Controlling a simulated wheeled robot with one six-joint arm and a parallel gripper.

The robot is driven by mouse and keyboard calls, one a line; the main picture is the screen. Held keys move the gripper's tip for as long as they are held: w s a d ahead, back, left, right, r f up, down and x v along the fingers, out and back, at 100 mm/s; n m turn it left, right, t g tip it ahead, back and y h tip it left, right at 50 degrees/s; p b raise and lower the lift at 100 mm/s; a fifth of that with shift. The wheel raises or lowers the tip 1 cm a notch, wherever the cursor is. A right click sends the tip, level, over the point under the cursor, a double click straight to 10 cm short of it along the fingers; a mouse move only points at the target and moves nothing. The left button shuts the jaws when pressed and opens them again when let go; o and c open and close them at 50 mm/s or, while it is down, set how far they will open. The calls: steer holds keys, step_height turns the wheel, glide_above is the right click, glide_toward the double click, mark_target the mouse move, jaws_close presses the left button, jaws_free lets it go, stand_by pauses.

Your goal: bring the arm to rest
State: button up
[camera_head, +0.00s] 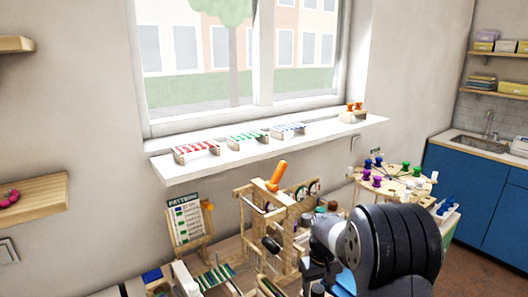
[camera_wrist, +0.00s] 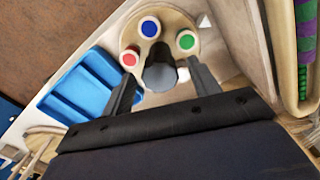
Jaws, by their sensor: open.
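My gripper (camera_wrist: 160,70) shows in the wrist view with its two dark fingers spread apart. Between and just past the fingers is a round wooden piece (camera_wrist: 168,22) with red, blue and green discs on it. A grey cylinder (camera_wrist: 160,74) stands at that piece's near edge, in the space between the fingers. I cannot tell whether either finger touches it. In the head view my dark arm (camera_head: 395,250) fills the lower right, over the workbench. It hides part of the bench, and the fingers are not clear there.
A blue tray (camera_wrist: 82,88) lies left of the fingers in the wrist view. A wooden frame (camera_head: 285,230) with an orange handle and a pattern card (camera_head: 185,222) stand on the crowded bench. A round stand (camera_head: 385,185) with coloured pegs is behind my arm. The windowsill (camera_head: 265,145) holds bead trays.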

step_height(320, 180, up, 11)
step_height(320, 180, down, 11)
steer(key=shift+f, duration=0.1)
steer(key=shift+m, duration=0.8)
steer(key=m+p, duration=0.1)
steer(key=m, duration=0.4)
steer(key=m+p, duration=0.1)
steer(key=m, duration=0.6)
steer(key=shift+p, duration=0.35)
step_height(320, 180, up, 10)
steer(key=b, duration=0.1)
steer(key=shift+m, duration=0.3)
steer(key=shift+d+b, duration=0.1)
steer(key=shift+b, duration=0.25)
